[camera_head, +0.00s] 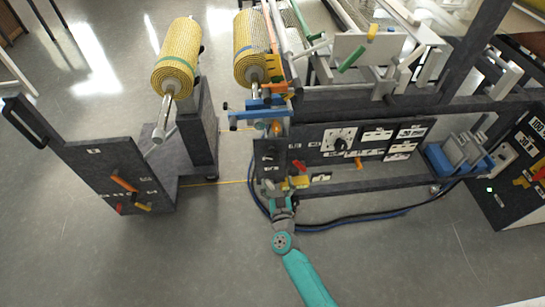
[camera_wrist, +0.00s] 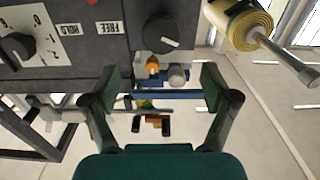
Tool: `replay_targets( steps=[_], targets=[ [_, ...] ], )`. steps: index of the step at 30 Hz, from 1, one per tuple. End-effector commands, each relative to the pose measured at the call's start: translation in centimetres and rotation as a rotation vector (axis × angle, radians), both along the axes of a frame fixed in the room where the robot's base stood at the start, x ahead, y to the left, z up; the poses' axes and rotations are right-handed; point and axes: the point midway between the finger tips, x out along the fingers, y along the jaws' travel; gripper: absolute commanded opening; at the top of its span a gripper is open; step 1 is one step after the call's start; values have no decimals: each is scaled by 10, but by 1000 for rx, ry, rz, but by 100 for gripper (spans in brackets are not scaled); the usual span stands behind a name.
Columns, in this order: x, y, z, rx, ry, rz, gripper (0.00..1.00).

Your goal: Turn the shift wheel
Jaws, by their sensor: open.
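My gripper (camera_wrist: 158,82) is open and empty in the wrist view, with one finger at each side. A round black knob with a pale pointer line (camera_wrist: 163,33) is on the machine's dark panel, above and between the fingers. An orange knob (camera_wrist: 152,66) and a round grey part (camera_wrist: 178,76) show between the fingers, in front of a blue bar (camera_wrist: 190,94). I cannot tell which of these is the shift wheel; no such label is readable. In the head view my gripper (camera_head: 276,192) is at the lower front of the machine's left panel (camera_head: 267,160), partly hiding it.
A larger dial (camera_wrist: 18,45) is beside HOLD and FREE labels on the panel. A red lever (camera_head: 299,167) is close to my gripper. Dark hoses (camera_head: 350,220) run on the floor. A separate stand with a yellow mesh roll (camera_head: 177,60) is left; open floor lies in front.

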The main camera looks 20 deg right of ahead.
Motion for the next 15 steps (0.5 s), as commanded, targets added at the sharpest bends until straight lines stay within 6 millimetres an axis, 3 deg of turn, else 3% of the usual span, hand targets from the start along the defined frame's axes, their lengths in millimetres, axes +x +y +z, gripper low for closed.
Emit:
replay_targets(
  steps=[8,15],
  targets=[
    [23,-4,2,1,0,-7,86],
    [61,-15,2,1,-1,-8,86]
  ],
)
